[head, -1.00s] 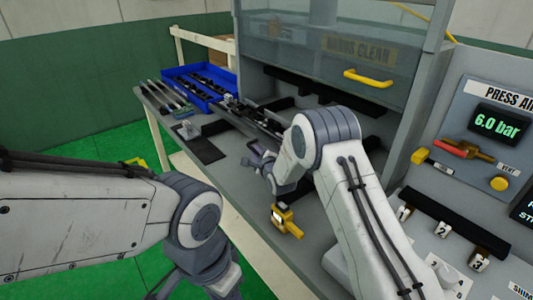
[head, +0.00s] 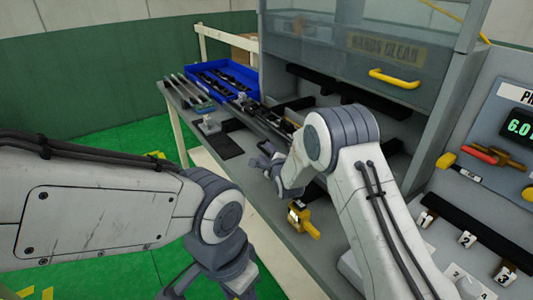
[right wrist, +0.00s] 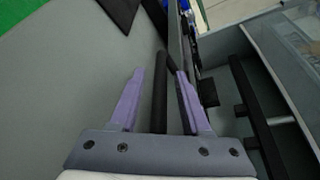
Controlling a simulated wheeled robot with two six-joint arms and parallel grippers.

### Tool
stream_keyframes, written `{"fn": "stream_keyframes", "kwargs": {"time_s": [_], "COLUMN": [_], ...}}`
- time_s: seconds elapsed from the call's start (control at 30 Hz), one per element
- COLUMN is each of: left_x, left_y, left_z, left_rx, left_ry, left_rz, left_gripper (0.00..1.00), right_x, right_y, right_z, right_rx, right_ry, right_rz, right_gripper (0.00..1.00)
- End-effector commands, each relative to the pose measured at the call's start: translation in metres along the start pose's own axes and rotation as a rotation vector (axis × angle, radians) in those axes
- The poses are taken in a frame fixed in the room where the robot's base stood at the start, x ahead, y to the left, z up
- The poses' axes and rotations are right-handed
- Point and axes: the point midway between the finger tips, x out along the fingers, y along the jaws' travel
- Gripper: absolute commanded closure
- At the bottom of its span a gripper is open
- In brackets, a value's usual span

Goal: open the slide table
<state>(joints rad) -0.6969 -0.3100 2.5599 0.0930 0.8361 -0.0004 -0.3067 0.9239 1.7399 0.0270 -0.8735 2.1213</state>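A long dark rail assembly (head: 262,120), which looks like the slide table, runs along the bench from the blue tray toward my right gripper. My right gripper (head: 268,160) is low over the bench beside its near end. In the right wrist view, its purple fingers (right wrist: 159,82) are spread apart. A black bar (right wrist: 160,65) runs lengthwise in the gap between them, and I see no clear contact. The rail's edge (right wrist: 174,35) runs just beyond the right finger. My left gripper is at the bottom of the head view, partly cut off, with its fingertips unclear.
A blue tray (head: 250,74) of dark parts stands at the back left. A yellow device (head: 303,218) lies on the bench near my right forearm. A cabinet with a clear front and yellow handle (head: 394,78) rises behind. A switch panel (head: 470,215) stands at right.

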Motion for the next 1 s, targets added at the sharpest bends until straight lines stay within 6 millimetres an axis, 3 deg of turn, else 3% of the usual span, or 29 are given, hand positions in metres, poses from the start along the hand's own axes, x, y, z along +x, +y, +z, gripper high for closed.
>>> {"fn": "stream_keyframes", "kwargs": {"time_s": [0.27,0.47,0.73,1.0], "left_x": [0.001,0.009,0.019,0.023], "left_y": [0.0,-0.001,-0.001,-0.002], "left_z": [0.0,0.001,0.001,0.001], "left_rx": [0.0,0.0,0.0,0.0], "left_ry": [0.0,0.0,0.0,0.0], "left_rz": [0.0,0.0,0.0,0.0], "left_gripper": [0.5,0.5,0.5,0.5], "right_x": [-0.001,-0.008,-0.055,-0.094], "right_y": [-0.004,-0.032,-0.078,-0.109], "right_z": [0.003,0.02,0.001,-0.015], "right_rx": [0.0,0.001,0.002,0.0], "right_ry": [-0.001,-0.005,0.0,0.001], "right_rz": [-0.002,-0.009,-0.013,-0.006], "right_gripper": [0.53,0.53,0.53,0.53]}}
